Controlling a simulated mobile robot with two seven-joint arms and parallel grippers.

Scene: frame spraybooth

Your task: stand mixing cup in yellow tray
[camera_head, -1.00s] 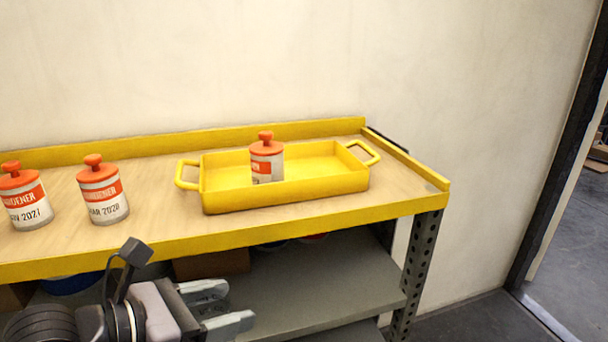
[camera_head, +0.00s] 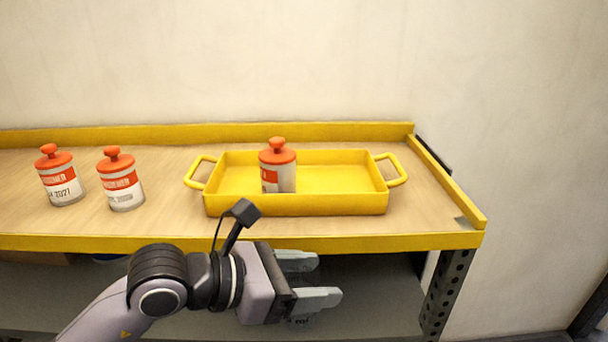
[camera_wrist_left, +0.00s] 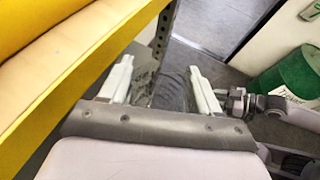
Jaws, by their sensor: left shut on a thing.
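The right part of the tray is empty. My left gripper (camera_head: 326,279) is in front of the bench and below its front edge, short of the tray. In the left wrist view its fingers (camera_wrist_left: 160,66) are apart, closed on a see-through thing, which looks like the mixing cup (camera_wrist_left: 170,90). The cup is faint, and its tilt is hard to tell. My right gripper is not in view.
Two more orange-lidded cans (camera_head: 62,180) (camera_head: 121,183) stand on the bench (camera_head: 440,207) left of the tray. The bench has a raised yellow rim at the back and right. A lower shelf lies under it. A green drum (camera_wrist_left: 292,78) shows in the left wrist view.

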